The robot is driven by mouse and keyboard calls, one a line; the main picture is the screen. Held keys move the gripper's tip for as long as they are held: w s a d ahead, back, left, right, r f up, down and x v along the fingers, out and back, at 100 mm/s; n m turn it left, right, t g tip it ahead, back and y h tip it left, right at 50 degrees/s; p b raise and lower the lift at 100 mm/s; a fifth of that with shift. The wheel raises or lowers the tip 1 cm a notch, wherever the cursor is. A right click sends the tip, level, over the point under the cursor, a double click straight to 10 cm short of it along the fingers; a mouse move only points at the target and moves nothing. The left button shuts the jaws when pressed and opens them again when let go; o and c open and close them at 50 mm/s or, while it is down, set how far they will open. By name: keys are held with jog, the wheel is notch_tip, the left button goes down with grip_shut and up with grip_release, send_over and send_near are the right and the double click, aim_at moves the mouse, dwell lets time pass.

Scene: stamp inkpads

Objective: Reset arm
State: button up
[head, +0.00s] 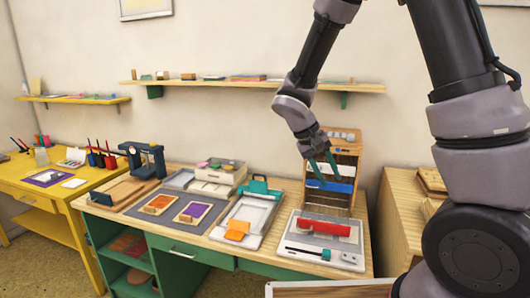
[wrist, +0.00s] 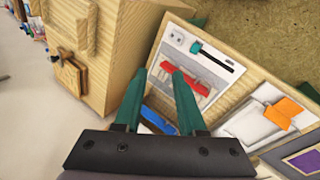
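My gripper (head: 322,170) hangs above the right part of the workbench, in front of the small wooden rack. In the wrist view its two green fingers (wrist: 157,95) are spread apart with nothing between them. The inkpads, one orange (head: 159,203) and one purple (head: 193,212), lie on a dark mat at the bench's middle. The roller also shows in the wrist view (wrist: 195,81).
The wooden rack (head: 346,150) with a blue item stands close behind my gripper. A wall shelf (head: 235,84) runs above the bench. A wooden cabinet (head: 398,205) stands at the right, and a yellow desk (head: 52,190) at the left.

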jog(key=s+d+r+m+t+y, duration=0.1)
jog(key=s+d+r+t+y, duration=0.1)
jog(key=s+r, duration=0.2)
jog(key=s+d+r+m+t+y, duration=0.1)
jog(key=s+d+r+t+y, duration=0.1)
jog(key=r, duration=0.9)
jog(key=s+d+r+m+t+y, duration=0.2)
jog(key=s+d+r+y, duration=0.1)
jog(key=s+r, duration=0.3)
jog(key=shift+s+d+r+t+y, duration=0.2)
jog(key=shift+s+r+t+y, duration=0.15)
jog(key=shift+r, duration=0.55)
